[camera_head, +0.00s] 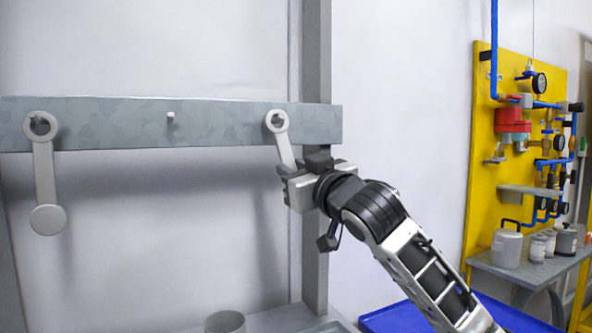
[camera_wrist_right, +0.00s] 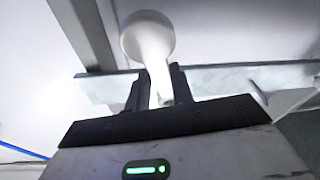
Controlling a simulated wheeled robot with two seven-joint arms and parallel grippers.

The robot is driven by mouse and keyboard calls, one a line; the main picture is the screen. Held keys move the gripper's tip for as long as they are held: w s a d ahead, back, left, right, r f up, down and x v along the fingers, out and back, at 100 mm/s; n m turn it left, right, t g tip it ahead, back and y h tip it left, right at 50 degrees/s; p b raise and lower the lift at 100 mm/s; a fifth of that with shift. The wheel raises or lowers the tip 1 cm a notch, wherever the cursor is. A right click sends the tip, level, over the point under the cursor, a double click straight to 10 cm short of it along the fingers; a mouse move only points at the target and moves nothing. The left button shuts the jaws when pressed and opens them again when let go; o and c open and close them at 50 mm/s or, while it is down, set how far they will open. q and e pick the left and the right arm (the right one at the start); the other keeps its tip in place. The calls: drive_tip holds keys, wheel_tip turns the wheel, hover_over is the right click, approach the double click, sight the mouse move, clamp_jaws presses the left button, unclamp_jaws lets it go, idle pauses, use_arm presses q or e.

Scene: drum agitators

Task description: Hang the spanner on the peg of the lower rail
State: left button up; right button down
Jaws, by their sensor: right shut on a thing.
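A pale spanner (camera_head: 284,150) is held near the right end of a grey rail (camera_head: 220,137). Its ring end is up, lined up with a peg there; I cannot tell for sure whether the peg passes through. My right gripper (camera_head: 287,183) is shut on its shank, below the ring, and hides its lower end. In the wrist view the spanner (camera_wrist_right: 147,38) stands between the fingers of the right gripper (camera_wrist_right: 158,88). A bare peg (camera_head: 170,117) sticks out mid-rail. Only one rail shows. My left gripper is out of view.
A second pale spanner (camera_head: 45,175) hangs by its ring at the rail's left. A grey post (camera_head: 316,230) stands behind the rail. A cup (camera_head: 225,322) is below. A yellow panel (camera_head: 482,150) with pipes and gauges and a bench (camera_head: 530,273) with jars are right.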

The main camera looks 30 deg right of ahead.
drive_tip(key=shift+r, duration=0.1)
drive_tip(key=c, duration=1.1)
unclamp_jaws()
